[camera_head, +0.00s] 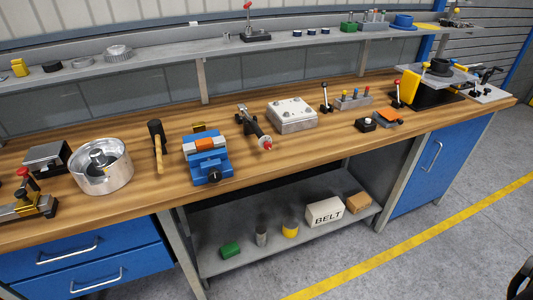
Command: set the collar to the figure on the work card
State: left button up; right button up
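A dark hand tool (254,127) with a pale ring and a red tip lies on the middle of the wooden bench. Its ring may be the collar, but no markings on it can be read. I cannot make out a work card or a figure in this view.
The wooden bench (330,147) carries a blue vise (207,157), a metal pot (101,167), a hammer (157,145) and a grey box (291,115). A lower shelf holds a BELT box (324,212). A dark curved object (524,279) cuts the right edge. Floor in front is clear.

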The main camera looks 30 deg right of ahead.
aim_at(268, 145)
jog(key=u, duration=0.05)
jog(key=k, duration=0.45)
jog(key=z, duration=0.85)
jog(key=i, duration=0.6)
jog(key=u, duration=0.05)
